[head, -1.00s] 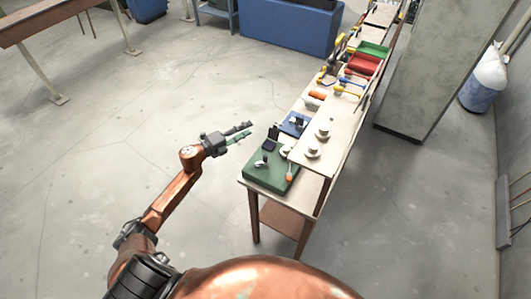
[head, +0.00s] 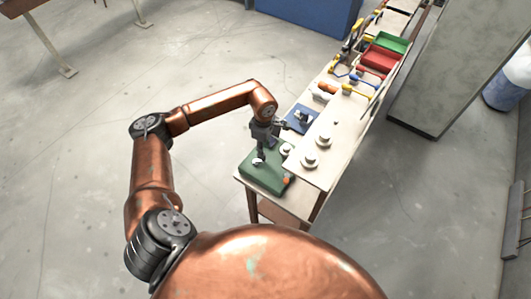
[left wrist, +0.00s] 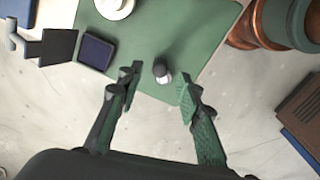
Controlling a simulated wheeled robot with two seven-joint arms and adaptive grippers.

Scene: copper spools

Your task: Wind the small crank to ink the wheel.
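A green board (head: 262,178) lies on the near end of the long table, and it also fills the top middle of the left wrist view (left wrist: 190,30). A small upright knob (left wrist: 162,72), dark with a pale end, stands on it; I cannot tell for sure that it is the crank. My left gripper (head: 260,150) points down over the board. In the left wrist view its fingers (left wrist: 160,84) are open, one on each side of the knob, with gaps showing. The inking wheel is not clear to me. My right gripper is not in view.
A dark blue pad (left wrist: 95,52) with a dark plate (left wrist: 58,46) beside it sits left of the fingers. A white round piece (left wrist: 115,6) is farther up. White cups (head: 310,160) and a blue board (head: 301,118) stand close by on the table.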

